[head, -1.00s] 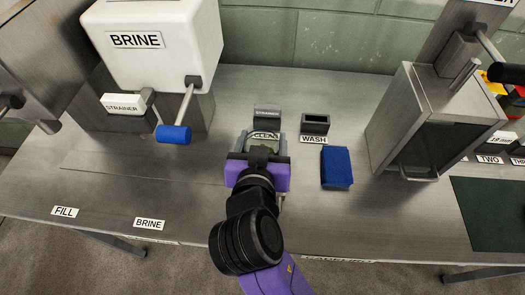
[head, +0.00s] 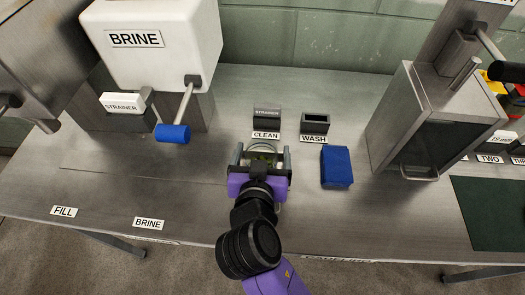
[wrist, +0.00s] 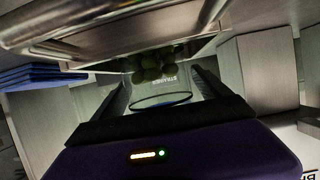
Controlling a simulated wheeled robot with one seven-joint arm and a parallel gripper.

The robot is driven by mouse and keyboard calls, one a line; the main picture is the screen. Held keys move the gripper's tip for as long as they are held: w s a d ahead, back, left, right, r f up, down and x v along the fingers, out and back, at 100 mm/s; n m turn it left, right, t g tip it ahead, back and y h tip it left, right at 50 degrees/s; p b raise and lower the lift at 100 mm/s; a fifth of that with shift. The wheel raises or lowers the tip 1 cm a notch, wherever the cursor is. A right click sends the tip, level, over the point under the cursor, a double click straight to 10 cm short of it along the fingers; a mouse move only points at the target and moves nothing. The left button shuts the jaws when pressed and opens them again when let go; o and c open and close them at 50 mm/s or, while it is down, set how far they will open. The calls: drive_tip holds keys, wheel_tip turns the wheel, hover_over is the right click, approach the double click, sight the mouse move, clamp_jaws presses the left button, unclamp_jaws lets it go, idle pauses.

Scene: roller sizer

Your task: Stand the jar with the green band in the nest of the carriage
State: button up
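A clear glass jar (head: 262,149) with green olives in it stands upright between the fingers of my gripper (head: 262,157), in the middle of the bench in the head view. In the wrist view its round rim (wrist: 160,99) shows between the two fingers, with the olives (wrist: 158,62) low in the glass. My gripper appears shut on this jar.
A blue sponge-like block (head: 337,166) lies to the right. The brine tank (head: 150,45) with its blue-handled lever (head: 173,134) is left; a metal cabinet (head: 420,125) is right. The front left bench is clear.

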drive_tip(key=shift+r, duration=0.25)
drive_tip(key=b+v, duration=0.1)
drive_tip(key=v, duration=1.1)
drive_tip(key=a+r+n+t+y, duration=0.1)
drive_tip(key=a+r+n+y, duration=0.25)
drive_tip(key=a+y, duration=0.2)
drive_tip(key=s+d+f+m+h, duration=0.1)
drive_tip(key=s+d+f, duration=0.3)
drive_tip(key=s+d, duration=0.6)
drive_tip(key=s+d+f+m+h, duration=0.2)
drive_tip(key=s+d+f+h, duration=0.2)
drive_tip(key=s+d, duration=0.7)
drive_tip(key=d, duration=0.7)
